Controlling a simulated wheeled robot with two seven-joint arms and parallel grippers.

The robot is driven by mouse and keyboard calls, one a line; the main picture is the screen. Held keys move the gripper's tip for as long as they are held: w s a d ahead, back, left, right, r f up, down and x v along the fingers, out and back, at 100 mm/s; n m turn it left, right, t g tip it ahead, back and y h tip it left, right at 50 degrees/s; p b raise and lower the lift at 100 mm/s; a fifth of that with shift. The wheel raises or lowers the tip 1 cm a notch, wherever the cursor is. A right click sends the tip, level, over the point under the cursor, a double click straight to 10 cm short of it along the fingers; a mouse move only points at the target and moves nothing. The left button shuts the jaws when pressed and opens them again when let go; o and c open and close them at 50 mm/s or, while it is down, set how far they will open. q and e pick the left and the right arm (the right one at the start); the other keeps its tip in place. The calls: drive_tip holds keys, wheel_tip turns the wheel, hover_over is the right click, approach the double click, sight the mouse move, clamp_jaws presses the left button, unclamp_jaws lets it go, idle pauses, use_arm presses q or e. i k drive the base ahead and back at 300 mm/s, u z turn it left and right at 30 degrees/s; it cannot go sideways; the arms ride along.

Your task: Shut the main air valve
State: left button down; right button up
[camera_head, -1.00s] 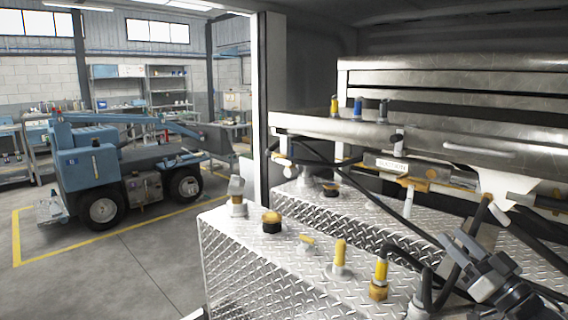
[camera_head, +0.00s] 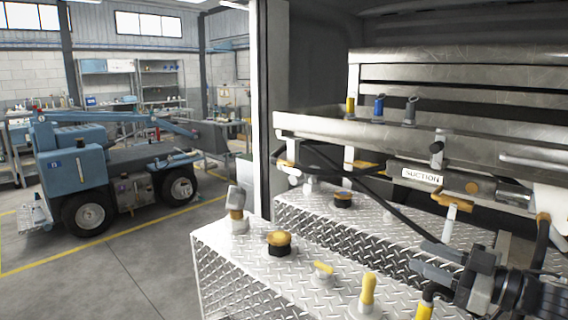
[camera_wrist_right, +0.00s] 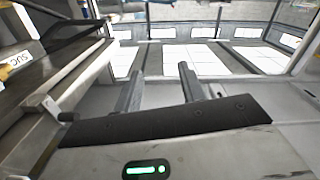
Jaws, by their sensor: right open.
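No label reading main air valve can be made out. A valve with an orange-yellow body (camera_head: 472,188) and a pale lever (camera_head: 450,218) hanging down sits on the pipe right of the SUCTION plate (camera_head: 422,176). My right gripper (camera_head: 430,261) comes in from the lower right, open and empty, its fingers pointing left, below that lever in the picture and apart from it. In the right wrist view its two fingers (camera_wrist_right: 160,88) stand apart with nothing between them. A dark-tipped lever (camera_wrist_right: 55,110) shows left of them. My left gripper is not in view.
Yellow-capped fittings, such as a knob (camera_head: 279,241) and an upright yellow handle (camera_head: 368,290), stand on the diamond-plate tank (camera_head: 225,258). A dark hose (camera_head: 375,200) crosses above it. A blue vehicle (camera_head: 75,165) is parked on the open floor at left.

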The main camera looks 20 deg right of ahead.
sight(293, 172)
drive_tip(key=i, duration=1.35)
